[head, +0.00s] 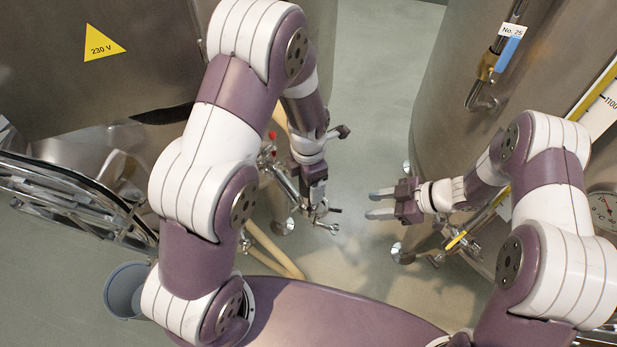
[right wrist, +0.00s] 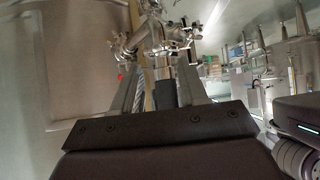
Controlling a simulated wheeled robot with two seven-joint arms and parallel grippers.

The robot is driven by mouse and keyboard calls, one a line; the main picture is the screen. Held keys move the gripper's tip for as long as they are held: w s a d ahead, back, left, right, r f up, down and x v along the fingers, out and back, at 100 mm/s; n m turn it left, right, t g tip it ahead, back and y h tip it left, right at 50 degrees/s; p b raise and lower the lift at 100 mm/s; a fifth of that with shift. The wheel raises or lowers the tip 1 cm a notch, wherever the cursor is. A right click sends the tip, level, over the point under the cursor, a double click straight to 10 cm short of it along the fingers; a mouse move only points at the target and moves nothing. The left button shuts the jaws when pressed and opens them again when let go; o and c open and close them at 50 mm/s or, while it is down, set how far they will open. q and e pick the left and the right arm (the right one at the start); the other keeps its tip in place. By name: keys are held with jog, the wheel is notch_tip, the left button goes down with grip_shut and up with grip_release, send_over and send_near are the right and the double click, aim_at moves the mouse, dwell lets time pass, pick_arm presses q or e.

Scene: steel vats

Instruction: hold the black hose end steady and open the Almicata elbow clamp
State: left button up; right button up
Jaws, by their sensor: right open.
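My right gripper (head: 381,204) is open and empty over the floor gap, its fingers pointing left. In the right wrist view its two fingers (right wrist: 163,88) are spread. My left gripper (head: 318,203) hangs at steel clamp fittings (head: 326,226); whether its jaws are shut on anything is too small to tell. Steel pipe fittings (right wrist: 155,42) also show ahead of the right fingertips, apart from them. I cannot tell which fitting is the Almicata elbow clamp, as no such label is readable. I cannot make out the black hose end for certain.
Steel vats (head: 463,70) stand right and left; the left one has a yellow 230 V sign (head: 103,44). A beige hose (head: 273,250) runs low beside my left arm. A grey bucket (head: 124,291) stands lower left. The floor between the vats (head: 372,80) is clear.

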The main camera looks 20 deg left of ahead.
pick_arm(q)
jog(key=c, duration=1.5)
grip_shut()
pick_arm(e)
jog(key=shift+d+f, duration=0.1)
jog(key=shift+c, duration=1.1)
pick_arm(q)
jog(key=shift+w, duration=0.1)
pick_arm(e)
jog(key=w+d+f+y, duration=0.1)
jog(key=d+f+y, duration=0.1)
jog(key=d+f, duration=0.1)
jog(key=s+a+f+g+y, duration=0.1)
jog(key=a+f, duration=0.2)
jog(key=a, duration=0.8)
jog(key=shift+n, duration=0.4)
jog(key=shift+a, duration=0.1)
